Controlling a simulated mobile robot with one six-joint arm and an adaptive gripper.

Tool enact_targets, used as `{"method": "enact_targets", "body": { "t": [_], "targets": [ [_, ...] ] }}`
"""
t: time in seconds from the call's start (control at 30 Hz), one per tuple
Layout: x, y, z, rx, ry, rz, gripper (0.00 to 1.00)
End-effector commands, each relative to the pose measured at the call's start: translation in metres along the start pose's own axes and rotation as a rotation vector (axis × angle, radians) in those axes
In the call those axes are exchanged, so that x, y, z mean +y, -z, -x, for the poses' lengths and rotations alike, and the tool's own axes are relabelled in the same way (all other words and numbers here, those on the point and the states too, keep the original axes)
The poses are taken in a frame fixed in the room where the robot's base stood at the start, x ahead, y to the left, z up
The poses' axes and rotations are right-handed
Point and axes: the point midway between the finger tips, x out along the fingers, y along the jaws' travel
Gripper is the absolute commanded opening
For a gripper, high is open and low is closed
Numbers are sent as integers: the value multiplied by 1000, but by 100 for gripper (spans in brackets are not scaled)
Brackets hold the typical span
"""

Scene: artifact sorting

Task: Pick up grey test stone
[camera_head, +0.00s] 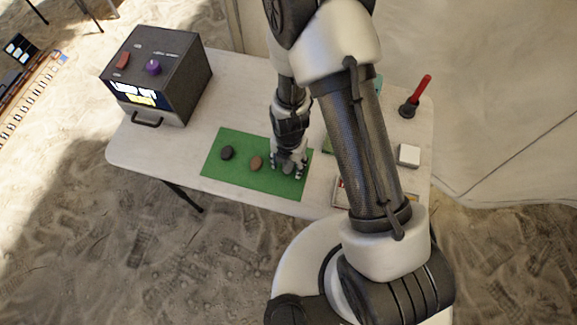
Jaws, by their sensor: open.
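The grey test stone (288,169) lies on the green mat (215,167) near its right end, partly covered by my gripper. My gripper (287,172) points down over the stone, with its fingers apart on either side of it. Whether the fingers touch the stone cannot be made out. A dark stone (227,153) and a brown stone (256,163) lie on the mat to the left of the gripper.
The mat lies on a white table (150,158). A dark box device (155,75) with a purple knob stands at the back left. A red-handled tool (415,97) and a white block (409,155) are at the right. My arm hides part of the table's right side.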

Motion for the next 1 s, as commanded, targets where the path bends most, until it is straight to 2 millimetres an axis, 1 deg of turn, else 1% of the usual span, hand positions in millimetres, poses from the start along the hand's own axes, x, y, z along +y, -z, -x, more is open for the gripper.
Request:
{"method": "enact_targets", "body": {
  "t": [0.1, 0.8, 1.0],
  "targets": [
    [0, 0, 1, 0, -1, 0, 54],
    [0, 0, 2, 0, 0, 0, 8],
    [0, 0, 2, 0, 0, 0, 7]
  ]
}}
